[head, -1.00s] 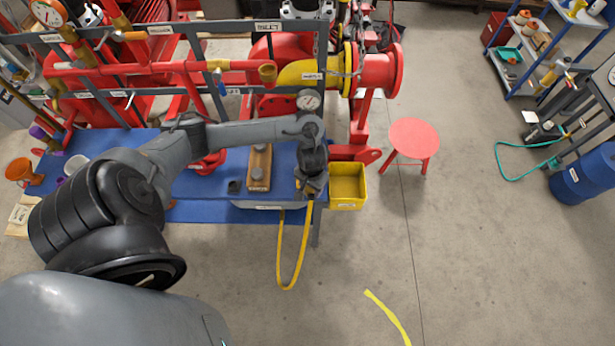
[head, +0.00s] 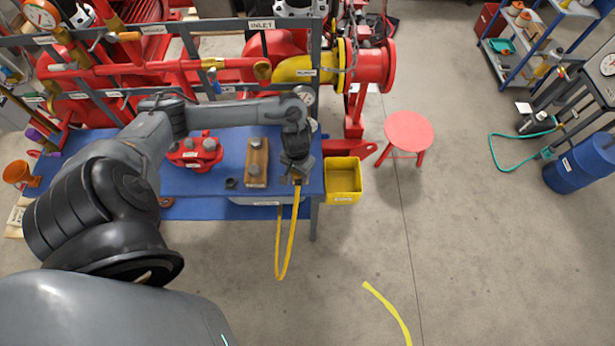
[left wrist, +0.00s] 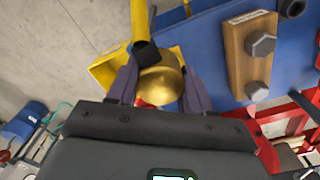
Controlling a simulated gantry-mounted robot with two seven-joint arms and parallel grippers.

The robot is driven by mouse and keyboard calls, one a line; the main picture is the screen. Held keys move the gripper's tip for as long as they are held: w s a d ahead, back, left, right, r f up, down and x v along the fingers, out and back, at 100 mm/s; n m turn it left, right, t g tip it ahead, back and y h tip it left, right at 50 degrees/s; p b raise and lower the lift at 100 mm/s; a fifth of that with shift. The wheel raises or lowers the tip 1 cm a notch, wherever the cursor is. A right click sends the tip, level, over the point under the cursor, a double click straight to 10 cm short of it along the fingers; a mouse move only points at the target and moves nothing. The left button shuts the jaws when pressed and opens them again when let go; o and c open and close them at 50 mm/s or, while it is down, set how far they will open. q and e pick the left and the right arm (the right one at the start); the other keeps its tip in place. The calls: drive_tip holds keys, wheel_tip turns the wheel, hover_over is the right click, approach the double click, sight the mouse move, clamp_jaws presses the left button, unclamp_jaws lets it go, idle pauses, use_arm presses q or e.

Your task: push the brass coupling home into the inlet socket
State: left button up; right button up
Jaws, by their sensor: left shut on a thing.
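The brass coupling (left wrist: 162,84) is a rounded, shiny brass piece between the two fingers of my left gripper (left wrist: 160,92) in the left wrist view. The yellow hose (left wrist: 140,18) joins it through a black collar. In the head view my left gripper (head: 297,178) points down over the right end of the blue bench, mostly hiding the coupling, and the hose (head: 281,272) hangs in a loop past the front edge. A round brass-coloured mouth, seemingly the inlet socket (head: 263,72), ends the red pipe behind, below the INLET sign (head: 262,25). The coupling is apart from it. My right gripper is out of view.
A wooden block with grey bolt heads (head: 256,163) lies just left of the gripper on the blue bench (head: 222,182). A yellow bin (head: 343,182) hangs at the bench's right end. A yellow elbow pipe (head: 300,68) and a grey frame stand behind. A red stool (head: 409,132) stands right.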

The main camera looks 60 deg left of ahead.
use_arm(q)
drive_tip(key=s+a+r+p, duration=0.2)
drive_tip(key=a+r, duration=0.9)
drive_tip(key=s+a+r+p, duration=0.2)
drive_tip(key=a+r+p, duration=0.1)
drive_tip(key=a+r, duration=0.85)
drive_tip(key=w+a+r+m+p, duration=0.1)
drive_tip(key=w+r+m, duration=0.3)
drive_tip(key=r, duration=0.8)
drive_tip(key=w, duration=0.2)
drive_tip(key=shift+w+a+r, duration=0.2)
drive_tip(key=shift+w+r, duration=0.05)
drive_tip(key=shift+w, duration=0.1)
drive_tip(key=shift+f+b, duration=1.6)
drive_tip(key=shift+f, duration=1.1)
drive_tip(key=shift+r, duration=0.2)
